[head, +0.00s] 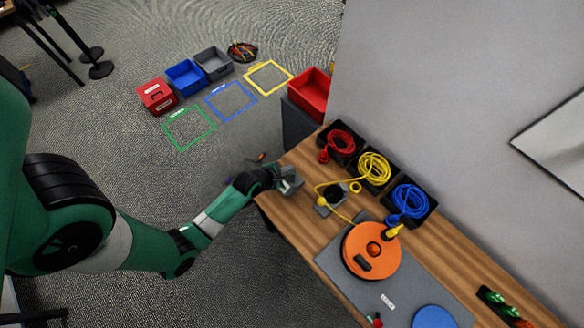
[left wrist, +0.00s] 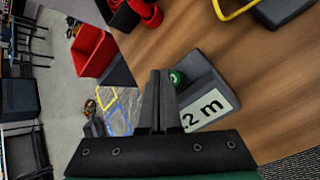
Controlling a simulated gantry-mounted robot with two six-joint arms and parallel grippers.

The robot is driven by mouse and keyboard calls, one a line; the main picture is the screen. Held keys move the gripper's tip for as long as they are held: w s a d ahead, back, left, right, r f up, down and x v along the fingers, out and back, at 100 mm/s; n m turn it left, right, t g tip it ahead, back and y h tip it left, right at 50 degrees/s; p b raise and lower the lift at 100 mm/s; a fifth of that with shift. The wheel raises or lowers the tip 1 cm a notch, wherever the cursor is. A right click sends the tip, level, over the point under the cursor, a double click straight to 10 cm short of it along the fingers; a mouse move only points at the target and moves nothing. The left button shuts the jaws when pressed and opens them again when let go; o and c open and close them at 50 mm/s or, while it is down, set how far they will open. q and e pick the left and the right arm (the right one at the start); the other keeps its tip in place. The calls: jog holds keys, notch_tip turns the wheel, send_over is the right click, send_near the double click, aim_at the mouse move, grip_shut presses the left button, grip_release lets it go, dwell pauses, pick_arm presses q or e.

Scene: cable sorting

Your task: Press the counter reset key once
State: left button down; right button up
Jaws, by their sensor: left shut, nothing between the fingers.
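The counter (head: 293,186) is a small grey box at the near left end of the wooden table (head: 455,262), partly hidden by my left gripper (head: 277,175) in the head view. In the left wrist view the counter (left wrist: 207,82) shows a pale display (left wrist: 209,109) reading about "2 m" and a round green key (left wrist: 178,78). My left gripper (left wrist: 160,73) is shut and empty, its fingertips just beside the green key in that view. I cannot tell whether they touch it. My right gripper is not in view.
Black bins hold red (head: 341,139), yellow (head: 373,168) and blue (head: 409,200) cables along the wall. An orange reel (head: 371,263) on a grey mat (head: 335,262) has a yellow cable running through a small grey block. A red bin (head: 310,92) stands beyond the table end.

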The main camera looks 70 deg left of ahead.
pick_arm(q)
jog(key=shift+f, duration=0.4)
jog(key=shift+f+b, duration=0.55)
dwell(0.5)
jog(key=shift+r, duration=0.15)
jog(key=shift+r+p, duration=0.8)
jog(key=shift+p, duration=0.25)
notch_tip(320, 180, up, 5)
jog(key=p, duration=0.5)
dwell(0.6)
